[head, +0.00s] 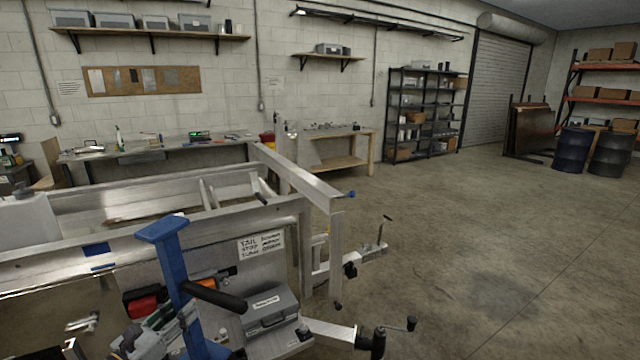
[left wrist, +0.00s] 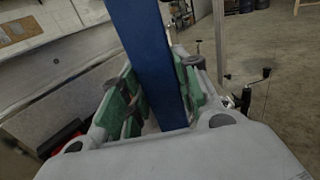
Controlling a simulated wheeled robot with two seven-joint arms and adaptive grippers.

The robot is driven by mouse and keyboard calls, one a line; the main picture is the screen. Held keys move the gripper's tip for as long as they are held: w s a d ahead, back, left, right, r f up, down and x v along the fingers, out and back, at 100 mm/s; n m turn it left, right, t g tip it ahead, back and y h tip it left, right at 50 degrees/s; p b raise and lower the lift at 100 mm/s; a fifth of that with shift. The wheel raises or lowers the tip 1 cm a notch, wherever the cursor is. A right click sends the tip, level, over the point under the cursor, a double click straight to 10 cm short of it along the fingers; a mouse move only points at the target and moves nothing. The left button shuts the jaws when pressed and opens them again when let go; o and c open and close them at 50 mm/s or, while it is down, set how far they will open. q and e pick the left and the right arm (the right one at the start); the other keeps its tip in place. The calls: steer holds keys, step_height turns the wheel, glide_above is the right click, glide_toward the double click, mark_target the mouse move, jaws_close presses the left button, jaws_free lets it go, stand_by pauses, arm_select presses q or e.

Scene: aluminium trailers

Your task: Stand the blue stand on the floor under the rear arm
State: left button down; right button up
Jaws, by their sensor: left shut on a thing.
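The blue stand (head: 172,262) is a tall blue post with a flat top plate and a black handle bar, standing near upright at the front of the head view. Its foot is cut off by the lower edge, so I cannot tell whether it touches the floor. My left gripper (head: 168,333) is shut on the post, low down; in the left wrist view the green pads clasp the blue post (left wrist: 150,60) from both sides. The aluminium trailer frame (head: 150,240) lies behind it. Two low arms, a front one (head: 328,331) and a farther one (head: 345,262), jut right; which is the rear arm is unclear. My right gripper is not in view.
A grey case (head: 268,318) and a lettered sign (head: 261,244) are close right of the stand. A hand crank (head: 378,340) is on the nearer arm's end. Workbenches line the back wall. The concrete floor (head: 480,250) at right is clear.

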arm_select(q)
steer(key=s+d+f+n+y, duration=0.2)
steer(key=d+f+y, duration=0.1)
steer(key=d+f, duration=0.2)
steer(key=s+d+f+n+t+y, duration=0.1)
steer(key=s+d+f+n+y, duration=0.1)
steer(key=d+f, duration=0.4)
step_height(320, 180, down, 4)
steer(key=shift+d+r+y, duration=0.2)
steer(key=shift+d+y, duration=0.05)
steer(key=shift+y, duration=0.45)
stand_by(0.9)
steer(key=shift+a+f, duration=0.1)
steer(key=shift+f, duration=0.05)
stand_by(0.8)
stand_by(1.6)
